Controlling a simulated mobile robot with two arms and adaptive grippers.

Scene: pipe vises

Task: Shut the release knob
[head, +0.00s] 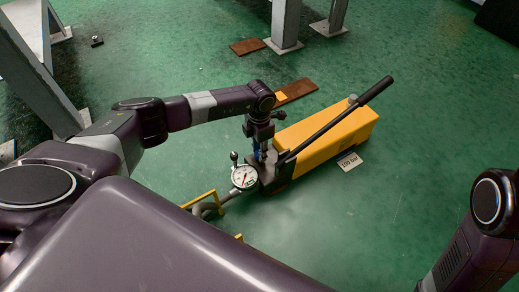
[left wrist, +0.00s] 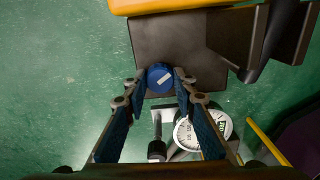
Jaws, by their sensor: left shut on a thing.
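The release knob (left wrist: 160,76) is round and blue with a white mark on top, seen in the left wrist view on the dark end block (left wrist: 165,35) of a yellow hand pump (head: 325,137). My left gripper (left wrist: 158,84) has its blue-padded fingertips on both sides of the knob and is shut on it. In the head view my left gripper (head: 259,152) reaches down over the pump's near end and largely hides the knob. My right gripper is out of view.
A white dial gauge (head: 244,177) stands close beside the gripper, also showing in the left wrist view (left wrist: 187,134). The pump's long black lever (head: 345,115) slants up to the right. A small label plate (head: 349,162) lies beside the pump. Green floor is clear to the right.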

